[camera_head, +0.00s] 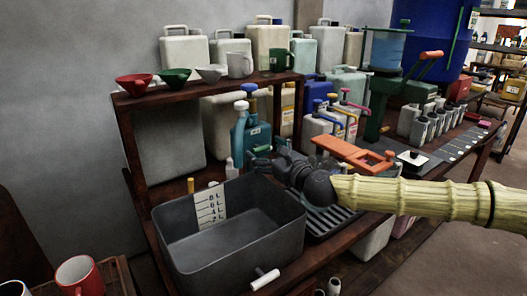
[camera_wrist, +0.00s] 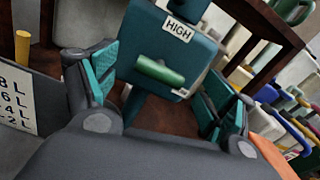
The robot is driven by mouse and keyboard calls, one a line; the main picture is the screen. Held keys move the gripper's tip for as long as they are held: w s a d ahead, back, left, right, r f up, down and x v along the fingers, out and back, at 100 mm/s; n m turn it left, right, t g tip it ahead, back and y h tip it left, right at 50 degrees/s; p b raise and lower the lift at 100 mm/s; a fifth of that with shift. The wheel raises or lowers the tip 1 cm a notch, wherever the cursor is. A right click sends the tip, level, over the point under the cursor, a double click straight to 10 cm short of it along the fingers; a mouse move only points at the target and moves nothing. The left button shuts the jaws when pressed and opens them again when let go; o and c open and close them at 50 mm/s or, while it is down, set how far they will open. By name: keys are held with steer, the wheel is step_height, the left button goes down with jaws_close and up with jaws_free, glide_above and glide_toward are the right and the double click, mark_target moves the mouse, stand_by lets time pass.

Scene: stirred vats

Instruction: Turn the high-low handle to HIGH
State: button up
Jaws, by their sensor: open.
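In the wrist view a teal upright housing (camera_wrist: 190,52) carries a white HIGH label (camera_wrist: 178,30) near its top. A short green handle (camera_wrist: 160,72) sticks out below that label and lies nearly level, its right end a little lower. A second small label (camera_wrist: 183,92), partly cut off from view, sits under the handle's right end; I cannot read it. My gripper (camera_wrist: 158,95) is open, one finger on each side of the handle in the picture, with visible gaps and no contact. In the head view my gripper (camera_head: 262,157) is in front of the teal housing (camera_head: 258,136).
A grey open vat (camera_head: 190,262) with a litre scale (camera_head: 210,207) stands below and left of my gripper. A yellow peg (camera_head: 190,186) is behind it. An orange handle (camera_head: 355,152) lies close right. A wooden shelf (camera_head: 200,88) with funnels and mugs stands behind.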

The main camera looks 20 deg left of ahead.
steer(key=shift+w+a, duration=0.4)
steer(key=shift+a, duration=0.1)
steer(key=c, duration=1)
steer(key=shift+o, duration=0.2)
